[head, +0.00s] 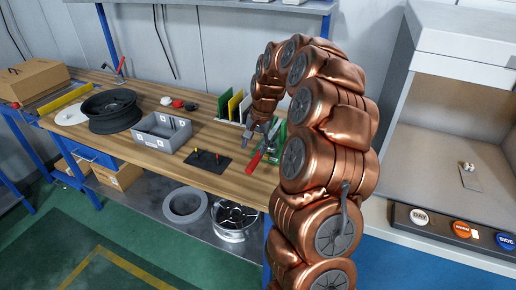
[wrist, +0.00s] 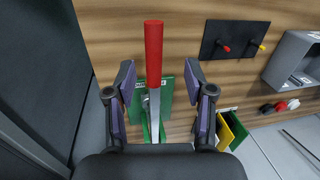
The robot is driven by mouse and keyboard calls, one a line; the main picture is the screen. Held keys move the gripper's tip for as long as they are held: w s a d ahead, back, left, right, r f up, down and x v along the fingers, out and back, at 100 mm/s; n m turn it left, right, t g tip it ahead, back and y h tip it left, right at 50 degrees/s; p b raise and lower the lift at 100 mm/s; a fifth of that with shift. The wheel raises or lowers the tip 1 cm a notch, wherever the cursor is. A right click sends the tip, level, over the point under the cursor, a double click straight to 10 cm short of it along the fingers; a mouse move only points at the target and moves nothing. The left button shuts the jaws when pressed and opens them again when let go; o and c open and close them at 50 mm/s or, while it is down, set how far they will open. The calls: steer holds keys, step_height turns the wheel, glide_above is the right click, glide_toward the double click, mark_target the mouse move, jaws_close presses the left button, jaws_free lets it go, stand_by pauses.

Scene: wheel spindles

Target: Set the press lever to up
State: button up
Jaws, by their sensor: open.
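The press lever has a red handle (wrist: 153,52) on a silver shaft, with a green base (wrist: 166,88) behind it. In the head view the red handle (head: 255,160) slants down toward the front edge of the wooden bench. My gripper (wrist: 160,84) is open. Its two pads stand on either side of the lever, with visible gaps, and the red end reaches past the fingertips. In the head view my gripper (head: 260,128) is just above the lever, and my arm hides part of the green press. The shaft's lower end is hidden by my gripper's body.
A black plate (head: 222,169) with small red and yellow levers lies beside the press. A grey bin (head: 150,138), a black wheel rim (head: 110,112) and green and yellow upright panels (head: 234,104) share the bench. A grey cabinet (head: 430,150) stands at right.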

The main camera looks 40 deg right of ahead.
steer(key=s+a+r+n+b, duration=0.1)
steer(key=s+a+r+n, duration=0.1)
steer(key=s+a, duration=0.4)
steer(key=s+a+r+n+g, duration=0.1)
steer(key=s+a+r+n, duration=0.1)
steer(key=s+a+n, duration=0.2)
steer(key=shift+s+a+r+g+b, duration=0.15)
steer(key=shift+s+a+g+b, duration=0.2)
steer(key=shift+s+a, duration=2.45)
steer(key=shift+w+a+n, duration=0.3)
steer(key=shift+w+a, duration=0.7)
